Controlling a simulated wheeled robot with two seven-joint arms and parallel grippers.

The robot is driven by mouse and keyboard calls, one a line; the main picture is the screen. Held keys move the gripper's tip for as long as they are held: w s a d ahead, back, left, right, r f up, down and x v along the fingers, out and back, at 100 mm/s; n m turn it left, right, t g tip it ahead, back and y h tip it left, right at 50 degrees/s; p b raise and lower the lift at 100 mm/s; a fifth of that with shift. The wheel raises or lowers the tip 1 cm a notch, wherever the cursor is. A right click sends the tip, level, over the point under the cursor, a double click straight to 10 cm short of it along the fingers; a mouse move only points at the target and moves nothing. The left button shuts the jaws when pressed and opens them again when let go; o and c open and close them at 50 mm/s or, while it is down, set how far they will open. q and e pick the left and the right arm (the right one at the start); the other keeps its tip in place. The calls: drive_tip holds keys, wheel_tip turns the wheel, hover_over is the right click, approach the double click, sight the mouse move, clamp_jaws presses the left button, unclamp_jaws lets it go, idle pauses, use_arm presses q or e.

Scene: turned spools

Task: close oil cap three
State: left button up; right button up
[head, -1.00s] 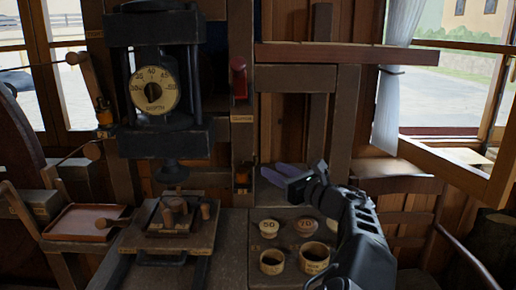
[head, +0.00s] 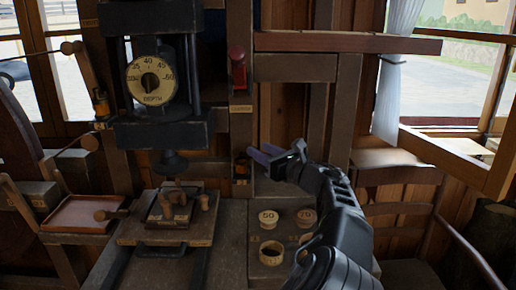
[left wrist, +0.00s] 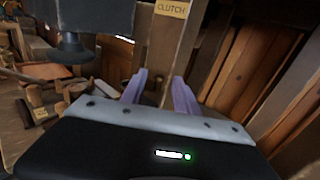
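A small amber oil fitting (head: 241,166) with a dark top sits low on the wooden post below the red lever. Another amber fitting (head: 103,106) is on the frame at the left, by the window. I cannot read a number on either, so I cannot tell which is three. My left gripper (head: 257,151) has its lavender fingers just right of the post fitting and close to its height. The left wrist view shows the fingers (left wrist: 158,84) apart with nothing visible between them. No fitting is clear there. My right gripper is not in view.
A press with a depth dial (head: 151,80) stands at the left. A red lever (head: 237,68) is above the clutch label (left wrist: 173,8). Round pieces marked 50 (head: 268,218) and 70 (head: 305,217) and a ring (head: 272,253) are on the bench, partly below my arm.

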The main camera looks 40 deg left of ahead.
use_arm(q)
drive_tip(key=shift+x, duration=1)
drive_tip(key=shift+c, duration=0.5)
clamp_jaws()
